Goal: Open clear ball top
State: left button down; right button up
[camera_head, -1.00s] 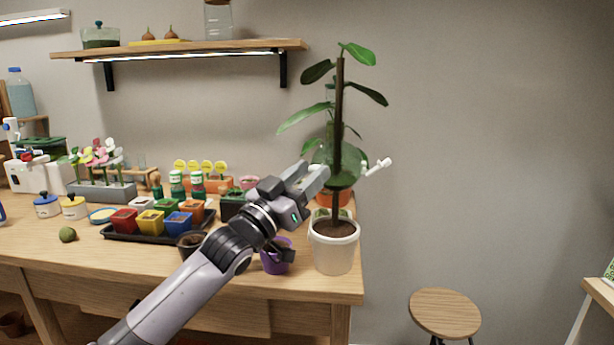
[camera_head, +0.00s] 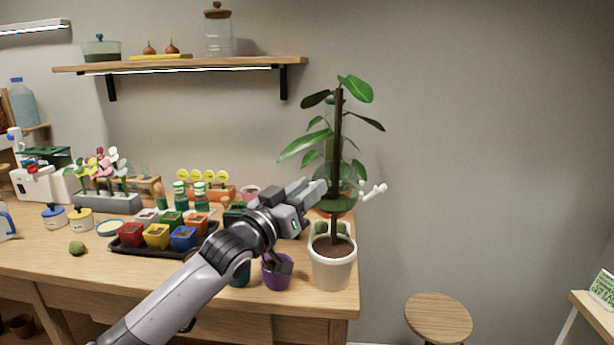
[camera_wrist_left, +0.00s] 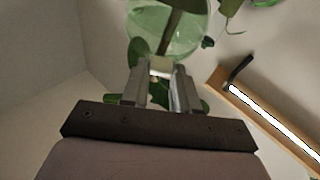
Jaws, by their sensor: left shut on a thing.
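A clear, green-tinted ball (camera_head: 346,192) sits around the brown stem of the tall plant, above its white pot (camera_head: 332,266). My left gripper (camera_head: 321,188) reaches it from the left, with its fingertips against its near left side. In the left wrist view the ball (camera_wrist_left: 185,30) is just beyond the fingertips (camera_wrist_left: 160,72), with the stem running through it. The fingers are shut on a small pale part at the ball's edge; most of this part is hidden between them. Whether the ball's halves are apart cannot be told. My right gripper is not in view.
A white knobbed piece (camera_head: 374,190) sticks out right of the ball. A purple pot (camera_head: 277,272) stands below my arm. A black tray (camera_head: 128,247) of coloured pots is left of it. A stool (camera_head: 438,316) stands right of the table. The wall side right of the plant is clear.

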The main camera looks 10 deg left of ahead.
pick_arm(q)
jog(key=shift+w+r+n+g+y+p, duration=0.15)
jog(key=shift+r+n+g+y+p, duration=0.2)
jog(key=shift+r+p, duration=0.6)
jog(key=shift+w+r+n+g+y+p, duration=0.35)
jog(key=shift+r+n+g+p, duration=0.1)
jog(key=shift+p, duration=0.25)
jog(key=shift+w+r+n+g+y, duration=0.5)
jog(key=shift+w+r+n+g, duration=0.15)
jog(key=shift+r, duration=0.2)
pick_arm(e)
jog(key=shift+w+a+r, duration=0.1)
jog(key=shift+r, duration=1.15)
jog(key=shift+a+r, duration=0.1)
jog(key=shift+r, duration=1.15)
pick_arm(q)
jog(key=shift+s, duration=0.1)
